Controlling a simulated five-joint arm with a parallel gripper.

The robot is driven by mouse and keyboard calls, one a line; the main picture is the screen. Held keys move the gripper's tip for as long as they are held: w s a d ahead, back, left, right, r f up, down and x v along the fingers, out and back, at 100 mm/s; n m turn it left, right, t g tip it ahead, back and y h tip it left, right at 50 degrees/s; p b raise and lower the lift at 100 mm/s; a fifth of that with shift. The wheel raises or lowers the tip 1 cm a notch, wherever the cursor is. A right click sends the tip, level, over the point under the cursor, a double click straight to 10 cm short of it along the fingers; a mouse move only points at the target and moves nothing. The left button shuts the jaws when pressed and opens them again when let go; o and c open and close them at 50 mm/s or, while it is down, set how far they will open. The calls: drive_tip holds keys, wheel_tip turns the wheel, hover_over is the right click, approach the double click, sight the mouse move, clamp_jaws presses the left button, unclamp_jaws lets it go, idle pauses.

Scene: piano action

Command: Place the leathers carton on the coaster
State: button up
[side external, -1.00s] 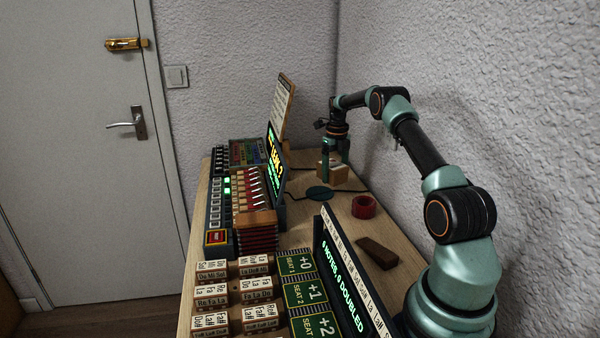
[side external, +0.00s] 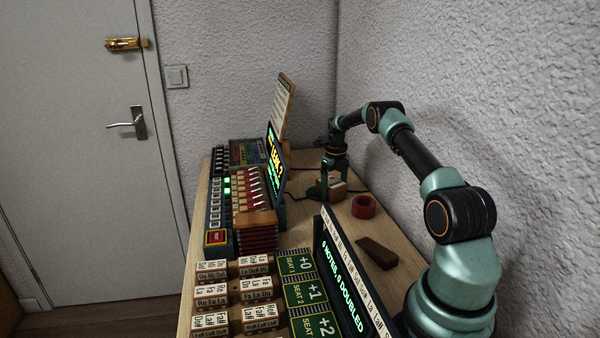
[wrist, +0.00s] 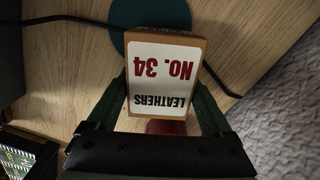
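The leathers carton (wrist: 162,75) is a tan box with a white label reading "LEATHERS No. 34". It also shows in the side external view (side external: 337,189). My gripper (wrist: 160,85) has one green finger against each side of it and is shut on it. In the side external view my gripper (side external: 333,184) points down over the table. The coaster (wrist: 122,14) is a dark green disc just beyond the carton, partly hidden by it. In the side external view the coaster (side external: 312,192) shows just left of the carton. I cannot tell whether the carton touches the table.
A red ring-shaped roll (side external: 364,207) and a dark brown block (side external: 377,253) lie nearer on the table. A lit display (side external: 275,165) and a rack of hammers (side external: 252,190) stand to the left. A black cable (wrist: 60,18) runs past the coaster. The textured wall is close on the right.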

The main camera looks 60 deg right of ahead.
sight(333, 183)
drive_tip(key=shift+o, duration=0.3)
wheel_tip(333, 183, up, 12)
drive_tip(key=shift+f, duration=0.25)
drive_tip(key=w+a+r+n+t+h, duration=0.1)
drive_tip(key=a+r+n, duration=0.7)
drive_tip(key=a+n, duration=0.3)
drive_tip(key=a+r+n+t, duration=0.2)
drive_tip(key=a+r+n, duration=0.65)
drive_tip(key=a, duration=0.35)
drive_tip(key=s+a+f+n+t, duration=0.1)
drive_tip(key=s+a+f+n, duration=0.1)
drive_tip(key=s+a+n, duration=0.4)
drive_tip(key=s+a+f+n+t+y, duration=0.1)
drive_tip(key=s+a+n, duration=0.6)
drive_tip(key=a+n, duration=0.4)
drive_tip(key=n, duration=0.4)
drive_tip(key=shift+a+f+t, duration=0.25)
drive_tip(key=shift+f+t, duration=0.05)
drive_tip(key=shift+f, duration=0.1)
